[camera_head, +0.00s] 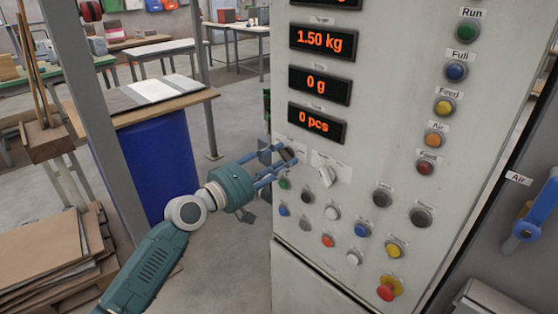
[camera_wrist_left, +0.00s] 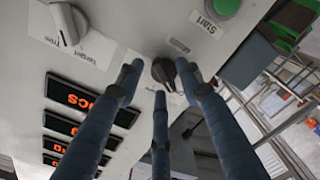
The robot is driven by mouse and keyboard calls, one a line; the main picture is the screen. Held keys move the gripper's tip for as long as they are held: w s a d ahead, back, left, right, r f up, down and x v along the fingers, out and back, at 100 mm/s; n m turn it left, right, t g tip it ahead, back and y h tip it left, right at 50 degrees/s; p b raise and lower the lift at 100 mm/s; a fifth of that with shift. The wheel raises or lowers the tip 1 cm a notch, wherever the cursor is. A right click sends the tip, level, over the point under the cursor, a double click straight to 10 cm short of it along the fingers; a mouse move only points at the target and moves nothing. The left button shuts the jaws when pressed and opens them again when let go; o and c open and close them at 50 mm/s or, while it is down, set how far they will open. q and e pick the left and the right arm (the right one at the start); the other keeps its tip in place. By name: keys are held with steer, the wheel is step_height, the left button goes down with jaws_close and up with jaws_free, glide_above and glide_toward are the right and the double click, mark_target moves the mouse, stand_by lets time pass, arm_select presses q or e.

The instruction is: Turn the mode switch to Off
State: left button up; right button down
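A black rotary knob (camera_wrist_left: 164,72), which I take for the mode switch, sits on the pale control panel. Its own label cannot be read. In the head view the knob (camera_head: 287,155) is partly hidden behind my left gripper's fingers. My left gripper (camera_head: 277,160) is at the panel's left edge, its fingers pointing at the knob. In the left wrist view the blue fingers of the gripper (camera_wrist_left: 158,73) are spread around the knob, with a gap on the left side. Whether any finger touches it cannot be told. My right gripper is not in view.
A white knob (camera_head: 327,176) is beside the black one; it also shows in the left wrist view (camera_wrist_left: 66,25). Several coloured push buttons lie below, including a green one (camera_head: 284,184). Red displays (camera_head: 317,122) are above. A blue barrel (camera_head: 160,165) stands behind my left arm.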

arm_select(q)
steer(key=v, duration=1.2)
